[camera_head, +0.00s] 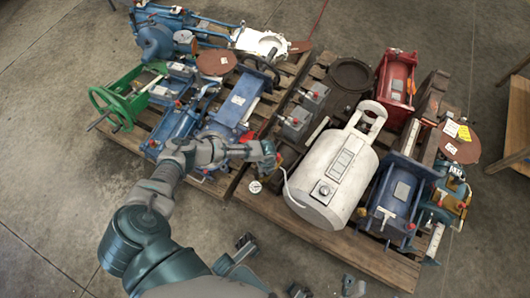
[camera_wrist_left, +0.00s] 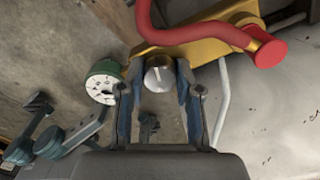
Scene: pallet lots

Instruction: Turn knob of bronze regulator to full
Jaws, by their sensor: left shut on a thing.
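The bronze regulator (camera_wrist_left: 205,40) has a golden body, shown at the top of the left wrist view. A round silver knob (camera_wrist_left: 159,76) with a pale line across its face sticks out of it. My left gripper (camera_wrist_left: 158,95) has a finger on each side of the knob and is shut on it. In the head view my left gripper (camera_head: 268,153) is at the left side of the white tank (camera_head: 333,180) and hides most of the regulator. A white-faced gauge (camera_wrist_left: 103,88) with a green rim is left of the knob; it also shows in the head view (camera_head: 256,187).
A red hose or handle (camera_wrist_left: 200,37) curves close above the fingers. A pale hose (camera_wrist_left: 222,100) runs down on the right. Wooden pallets (camera_head: 350,256) hold blue, red and grey machines. A green handwheel (camera_head: 112,108) is at the left. Bare concrete floor (camera_head: 60,190) lies at left.

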